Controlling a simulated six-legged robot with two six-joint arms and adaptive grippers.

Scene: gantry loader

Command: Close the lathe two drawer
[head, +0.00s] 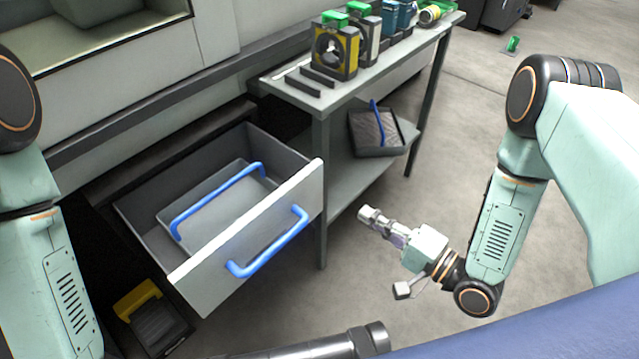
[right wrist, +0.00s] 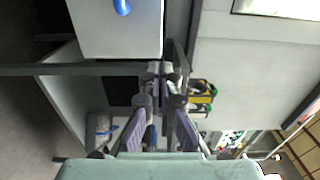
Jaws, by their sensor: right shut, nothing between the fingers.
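The drawer (head: 300,184) stands pulled out below the machine on the left, with a pale front panel and a blue bar handle (head: 270,245). A grey tray (head: 215,208) with its own blue handle lies inside it. In the right wrist view, the pale drawer front (right wrist: 110,32) and part of its blue handle (right wrist: 121,5) show at the top. My right gripper (head: 368,215) is shut and empty, in the air to the right of the drawer front and apart from it. It shows in the right wrist view (right wrist: 161,72) too. My left arm is at the left edge; its gripper is out of view.
A grey bench (head: 385,72) with yellow, black and green fixtures (head: 335,50) stands right behind the drawer. Its lower shelf holds a dark tray (head: 365,135) with a blue handle. A yellow-handled black bin (head: 155,325) is on the floor at lower left.

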